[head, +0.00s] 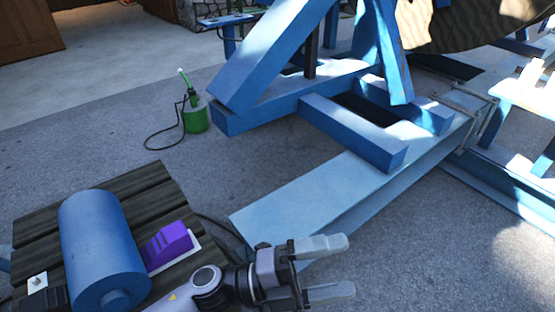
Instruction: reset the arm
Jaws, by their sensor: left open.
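My left gripper (338,270) is at the bottom middle of the head view, with its fingers pointing right. The two light fingers are apart and nothing is between them. It is in front of the near end of a light blue steel beam (290,212), and I cannot tell the gap between them. My right gripper is not in view.
A dark wooden slatted table (145,186) at lower left bears a blue cylinder (98,240) and a purple block (168,245). A green canister (195,118) with a hose stands behind. The blue reel frame (275,55) fills the upper right. Grey floor lies open at left.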

